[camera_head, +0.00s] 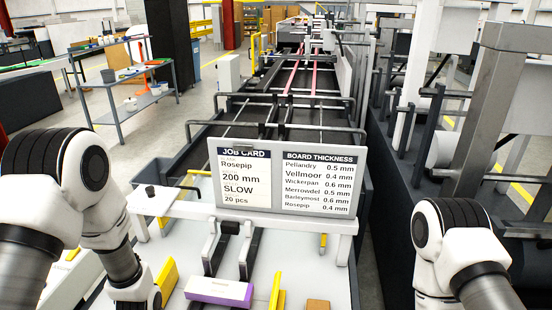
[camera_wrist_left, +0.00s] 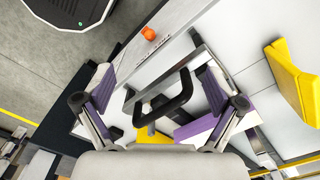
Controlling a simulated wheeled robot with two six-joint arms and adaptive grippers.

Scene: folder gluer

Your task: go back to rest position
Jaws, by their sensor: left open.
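My left gripper (camera_wrist_left: 158,92) is open in the left wrist view, with purple pads on its two fingers. A black looped handle (camera_wrist_left: 180,108) shows between and just beyond the fingers. Nothing is held, and I cannot tell whether a finger touches the handle. In the head view my left arm comes in from the left and its gripper is hidden or below the frame. My right arm shows at the right edge, and its gripper is out of view.
A white table holds a purple-and-white block (camera_head: 219,291), yellow pieces (camera_head: 166,279) and a small brown block (camera_head: 318,304). A job card board (camera_head: 244,178) stands at its back, before the long machine bed (camera_head: 290,110). An orange button (camera_wrist_left: 148,33) shows near the handle.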

